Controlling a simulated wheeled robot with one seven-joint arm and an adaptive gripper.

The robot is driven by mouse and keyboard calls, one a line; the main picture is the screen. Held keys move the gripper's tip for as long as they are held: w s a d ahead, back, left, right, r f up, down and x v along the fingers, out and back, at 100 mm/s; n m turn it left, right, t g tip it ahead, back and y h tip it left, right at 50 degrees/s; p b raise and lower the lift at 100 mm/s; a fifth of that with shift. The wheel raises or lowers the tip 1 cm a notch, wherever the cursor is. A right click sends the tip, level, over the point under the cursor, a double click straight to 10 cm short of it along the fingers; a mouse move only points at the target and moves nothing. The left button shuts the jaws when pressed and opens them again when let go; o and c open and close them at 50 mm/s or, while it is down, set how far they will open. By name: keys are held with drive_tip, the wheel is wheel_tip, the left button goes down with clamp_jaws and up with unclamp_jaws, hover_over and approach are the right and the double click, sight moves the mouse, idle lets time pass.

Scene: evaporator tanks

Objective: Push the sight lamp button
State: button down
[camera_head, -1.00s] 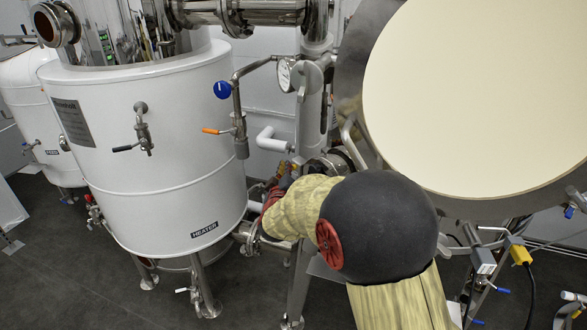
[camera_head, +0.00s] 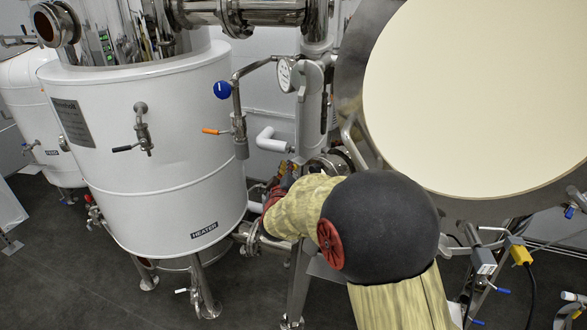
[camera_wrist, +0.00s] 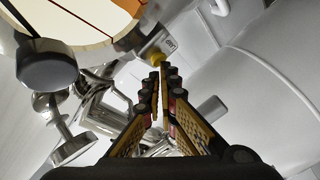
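In the wrist view, my gripper (camera_wrist: 161,73) has its two fingers drawn together at the tips, with nothing seen between them. Just beyond the tips is a small yellow, rounded part (camera_wrist: 157,58), beside a small grey housing (camera_wrist: 171,45) with a marking on it. It could be the sight lamp button, but I cannot tell for sure. The tips look very close to it; whether they touch is unclear. In the head view, my gripper (camera_head: 284,180) is small and partly hidden beyond my arm, beside the white heater tank, and the button cannot be made out.
The white heater tank (camera_head: 150,180) stands left of my arm, with valves and a pipe with a gauge (camera_head: 285,73). A large round cream-faced vessel (camera_head: 470,90) is at the right. In the wrist view, a dark knob (camera_wrist: 46,64) and metal fittings (camera_wrist: 75,150) lie left of the fingers.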

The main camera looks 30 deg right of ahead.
drive_tip(key=a+p, duration=0.1)
drive_tip(key=a, duration=0.5)
drive_tip(key=shift+s+p, duration=0.35)
drive_tip(key=shift+s, duration=0.1)
idle(0.4)
